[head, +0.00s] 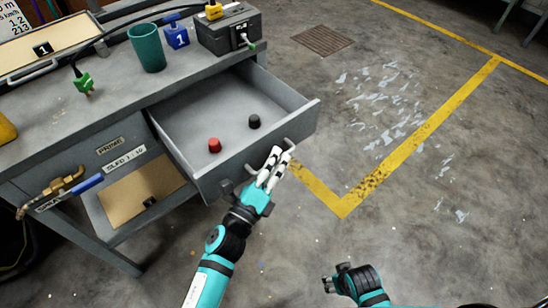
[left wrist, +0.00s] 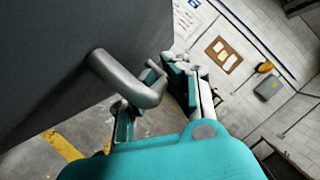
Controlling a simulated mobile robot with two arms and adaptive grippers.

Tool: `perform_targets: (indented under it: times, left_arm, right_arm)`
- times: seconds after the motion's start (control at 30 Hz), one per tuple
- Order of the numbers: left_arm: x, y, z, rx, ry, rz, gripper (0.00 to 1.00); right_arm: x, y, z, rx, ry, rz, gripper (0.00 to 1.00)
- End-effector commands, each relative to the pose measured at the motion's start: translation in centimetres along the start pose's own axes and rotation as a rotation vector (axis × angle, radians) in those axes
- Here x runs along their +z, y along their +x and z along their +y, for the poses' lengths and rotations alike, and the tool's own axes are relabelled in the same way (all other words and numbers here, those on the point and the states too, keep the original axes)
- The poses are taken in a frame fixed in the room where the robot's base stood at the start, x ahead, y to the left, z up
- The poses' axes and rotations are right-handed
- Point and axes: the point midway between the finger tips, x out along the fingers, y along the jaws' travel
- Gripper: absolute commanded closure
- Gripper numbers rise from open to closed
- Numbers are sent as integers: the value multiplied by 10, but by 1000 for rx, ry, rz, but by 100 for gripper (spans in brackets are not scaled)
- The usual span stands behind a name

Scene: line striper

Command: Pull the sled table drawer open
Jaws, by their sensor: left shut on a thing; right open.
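The grey sled table drawer (head: 304,124) stands pulled out from the table, its inside in plain view. A red knob-like piece (head: 215,145) and a black one (head: 254,121) stand on its floor. My left gripper (head: 279,155) is at the drawer front, shut on the metal drawer handle (head: 289,142). The handle (left wrist: 128,80) shows large in the left wrist view, with its far end by the fingers (left wrist: 160,88). The fingers hide part of it in the head view. My right gripper (head: 335,277) is open and empty, low over the floor, apart from the drawer.
A blue-handled valve (head: 70,193) juts from the table front. Floor right of the drawer is clear, with yellow lines (head: 420,135).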

Motion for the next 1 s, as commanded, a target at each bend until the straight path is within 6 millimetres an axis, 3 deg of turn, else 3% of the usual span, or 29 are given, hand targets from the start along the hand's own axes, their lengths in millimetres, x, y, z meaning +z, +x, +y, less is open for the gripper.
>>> perform_targets:
  times: [0.17,0.2,0.33,0.67,0.77,1.0]
  left_arm:
    - [0,-1,1,3,-1,0,100]
    - [0,-1,1,3,-1,0,83]
    - [0,0,1,2,-1,0,66]
    - [0,-4,1,3,-1,0,66]
    - [0,-16,2,4,-1,1,66]
    - [-1,-66,2,6,-3,2,66]
  right_arm:
    - [3,1,0,-1,1,-6,55]
    - [4,1,0,-1,1,-7,55]
    - [6,2,-1,-1,1,-11,55]
    - [8,3,0,-1,2,-13,55]
    - [7,3,0,-1,1,-11,55]
    - [6,2,0,0,1,-9,55]
